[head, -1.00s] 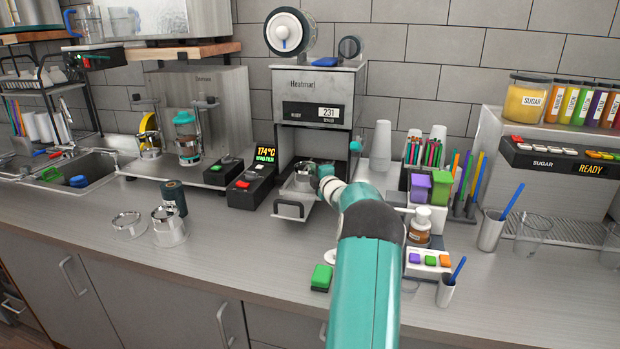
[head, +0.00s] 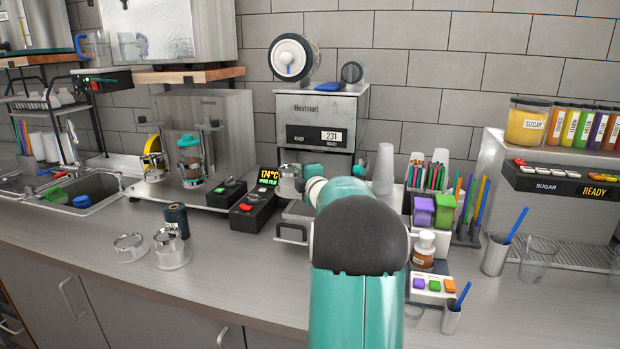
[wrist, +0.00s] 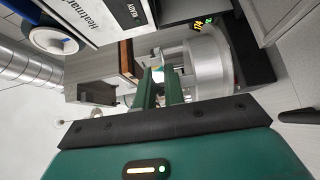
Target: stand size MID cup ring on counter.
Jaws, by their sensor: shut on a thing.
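A silvery metal cup ring (head: 290,181) is held by my gripper (head: 303,178) in front of the sealer (head: 320,104), above its pulled-out drawer (head: 292,233). In the wrist view the same ring (wrist: 207,66) is large and shiny beside the green fingers of my gripper (wrist: 160,82), which are shut on it. Its size mark cannot be read. Two more metal rings rest on the counter (head: 215,270) at left: a low one (head: 129,244) and a taller one (head: 170,252). My arm hides part of the drawer and the counter in front of it.
A dark teal spool (head: 176,220) stands behind the taller ring. A black control box with a red button (head: 250,212) stands left of the drawer. Bottles, purple and green boxes (head: 424,212) and a button panel (head: 433,286) crowd the right. The front left counter is clear.

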